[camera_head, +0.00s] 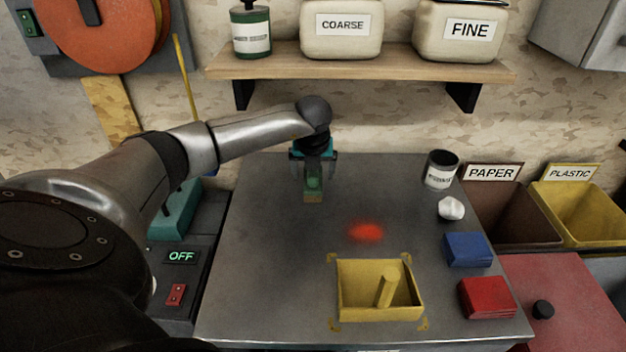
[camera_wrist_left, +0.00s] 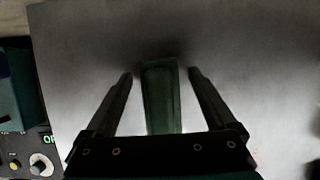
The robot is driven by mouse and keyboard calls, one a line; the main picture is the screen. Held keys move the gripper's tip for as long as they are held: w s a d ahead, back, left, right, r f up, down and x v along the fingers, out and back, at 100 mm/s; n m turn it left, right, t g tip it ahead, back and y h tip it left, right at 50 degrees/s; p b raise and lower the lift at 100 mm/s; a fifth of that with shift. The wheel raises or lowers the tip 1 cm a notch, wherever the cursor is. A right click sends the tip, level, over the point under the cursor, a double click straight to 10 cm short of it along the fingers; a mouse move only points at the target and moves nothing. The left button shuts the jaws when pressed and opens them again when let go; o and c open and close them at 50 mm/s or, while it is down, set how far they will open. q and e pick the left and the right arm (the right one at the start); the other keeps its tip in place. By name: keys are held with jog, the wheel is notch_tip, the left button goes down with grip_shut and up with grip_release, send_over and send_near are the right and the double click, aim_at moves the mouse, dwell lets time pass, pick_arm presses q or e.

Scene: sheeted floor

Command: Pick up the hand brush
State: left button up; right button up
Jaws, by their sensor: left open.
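The hand brush (camera_head: 313,190) is a narrow green block with a tan lower end, at the back middle of the grey bench. My left gripper (camera_head: 313,174) is above it, pointing down. In the left wrist view the green top of the brush (camera_wrist_left: 161,100) lies between the two dark fingers of my left gripper (camera_wrist_left: 161,75). The fingers are open, with a gap on each side of the brush. The brush's underside is hidden. My right gripper is not in view.
A yellow tray (camera_head: 350,312) holding a peg stands on the bench front. A glowing red spot (camera_head: 366,231) is behind it. A dark can (camera_head: 441,169), white lump (camera_head: 451,208), blue block (camera_head: 467,249) and red block (camera_head: 486,297) line the right side. A shelf (camera_head: 360,67) overhangs the back.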

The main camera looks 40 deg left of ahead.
pick_arm(q)
grip_shut()
dwell(0.6)
jog(key=shift+r, duration=0.1)
jog(key=shift+s+d+r, duration=0.15)
jog(key=shift+s+r, duration=0.05)
jog(key=shift+r, duration=0.05)
notch_tip(320, 180, up, 7)
jog(key=shift+d+f+p, duration=0.1)
jog(key=shift+p, duration=0.4)
jog(key=s+d, duration=1.2)
jog(key=s, duration=0.3)
jog(key=shift+d+f+b, duration=0.2)
jog(key=shift+f+b, duration=0.05)
jog(key=shift+b, duration=0.1)
jog(key=c, duration=0.6)
grip_release()
jog(key=shift+w, duration=0.1)
jog(key=c, duration=0.7)
